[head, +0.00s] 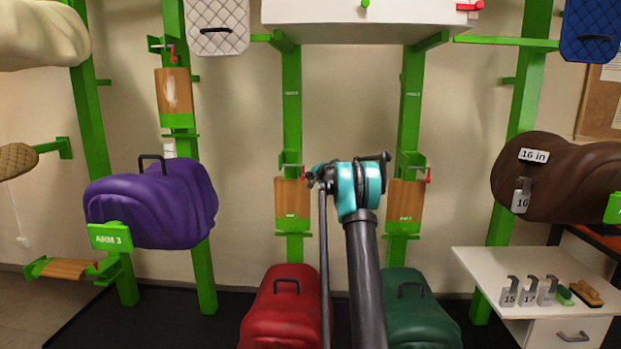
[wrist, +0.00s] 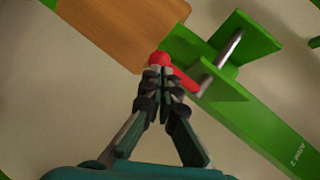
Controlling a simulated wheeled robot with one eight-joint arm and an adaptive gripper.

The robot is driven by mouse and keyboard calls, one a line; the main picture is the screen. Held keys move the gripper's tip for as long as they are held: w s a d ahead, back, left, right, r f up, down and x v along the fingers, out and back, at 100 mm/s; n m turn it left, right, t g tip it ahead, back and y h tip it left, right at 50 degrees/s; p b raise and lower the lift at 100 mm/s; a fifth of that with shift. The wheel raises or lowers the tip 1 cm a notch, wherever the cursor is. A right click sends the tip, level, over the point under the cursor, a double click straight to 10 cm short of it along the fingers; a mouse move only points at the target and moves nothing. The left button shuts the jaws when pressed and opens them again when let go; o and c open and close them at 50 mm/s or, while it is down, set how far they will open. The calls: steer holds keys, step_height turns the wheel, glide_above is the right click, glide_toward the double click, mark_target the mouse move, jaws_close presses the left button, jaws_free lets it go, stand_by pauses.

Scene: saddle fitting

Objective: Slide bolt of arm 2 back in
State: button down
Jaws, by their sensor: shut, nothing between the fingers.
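In the wrist view my gripper (wrist: 160,80) is shut and empty, its fingertips right at a red bolt handle (wrist: 183,80) with a round red knob (wrist: 159,58). I cannot tell if they touch. The metal bolt rod (wrist: 229,46) shows between green bracket plates on a green post (wrist: 240,105), beside a wooden board (wrist: 125,25). In the head view my gripper (head: 318,176) is beside the middle-left post (head: 292,110), near its red handle (head: 304,172) and wooden board (head: 292,198). The fingers are small and partly hidden there. The lettering on this post is too small to read.
A matching post (head: 411,110) with its own board and red handle stands to the right. A purple saddle (head: 155,203) hangs at left on a bar marked ARM 3. Red (head: 275,315) and green (head: 425,315) saddles sit below. A white cabinet (head: 480,262) stands at right.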

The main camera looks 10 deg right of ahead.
steer(key=v, duration=1.2)
steer(key=s+a+f+n+g, duration=0.25)
steer(key=s+a, duration=0.25)
steer(key=s, duration=0.4)
steer(key=s+a+f+n+g, duration=0.15)
steer(key=s+a+f, duration=0.35)
steer(key=s, duration=0.5)
steer(key=s+a+f+n+g, duration=0.1)
steer(key=s+a+f+n, duration=0.1)
steer(key=s+a, duration=0.55)
steer(key=s+f+n+g+h, duration=0.1)
steer(key=s+f, duration=0.4)
steer(key=s, duration=0.7)
steer(key=s+f+n+g+h, duration=0.1)
steer(key=s+f, duration=0.5)
steer(key=s, duration=0.6)
steer(key=s+f+n+g+h, duration=0.1)
steer(key=s+f, duration=0.4)
steer(key=s, duration=0.7)
steer(key=shift+s+d+f+n+g, duration=0.25)
steer(key=shift+d+n+g, duration=0.25)
steer(key=shift+n+g, duration=0.4)
